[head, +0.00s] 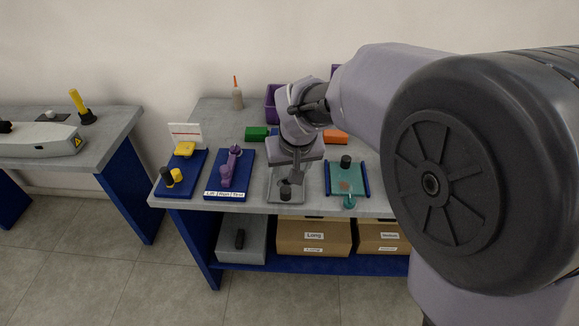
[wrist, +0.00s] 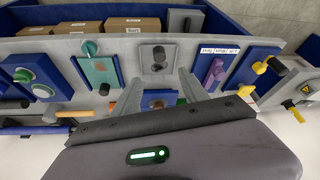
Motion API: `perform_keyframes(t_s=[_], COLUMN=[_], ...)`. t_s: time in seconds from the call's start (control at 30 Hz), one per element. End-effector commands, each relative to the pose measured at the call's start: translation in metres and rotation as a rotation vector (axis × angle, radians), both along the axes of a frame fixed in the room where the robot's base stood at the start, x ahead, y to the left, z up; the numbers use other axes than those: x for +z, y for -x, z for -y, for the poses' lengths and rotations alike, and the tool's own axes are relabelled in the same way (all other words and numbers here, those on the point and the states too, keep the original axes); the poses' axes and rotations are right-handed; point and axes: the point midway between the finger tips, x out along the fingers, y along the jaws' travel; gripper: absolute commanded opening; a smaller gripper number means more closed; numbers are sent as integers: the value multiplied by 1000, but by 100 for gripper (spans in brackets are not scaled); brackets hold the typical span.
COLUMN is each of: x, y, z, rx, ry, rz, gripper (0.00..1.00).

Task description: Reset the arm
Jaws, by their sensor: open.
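My arm reaches in from the right of the head view, over the workbench (head: 370,205). My gripper (head: 286,176) points down above the middle of the bench, near a grey fixture with a black knob (head: 286,193). In the wrist view my gripper (wrist: 161,82) has its two grey fingers spread apart with nothing between them. The black knob (wrist: 158,53) lies beyond the fingertips there. Whether the fingers touch the fixture I cannot tell.
Left of my gripper are a purple-handled fixture (head: 229,168) and a yellow-knobbed fixture (head: 176,176). Right is a teal plate (head: 336,184). Green (head: 256,134) and orange (head: 336,137) blocks sit behind. Boxes (head: 313,240) fill the lower shelf. A second bench (head: 110,125) stands left.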

Motion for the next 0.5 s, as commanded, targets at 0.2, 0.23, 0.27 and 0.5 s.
perform_keyframes(t_s=[0.2, 0.23, 0.27, 0.5], x=[-1, -1, -1, 70], y=[0, 0, 0, 85], z=[0, 0, 0, 65], rx=[0, 0, 0, -217], ry=[0, 0, 0, -116], rz=[0, 0, 0, 25], gripper=[52, 52, 52, 52])
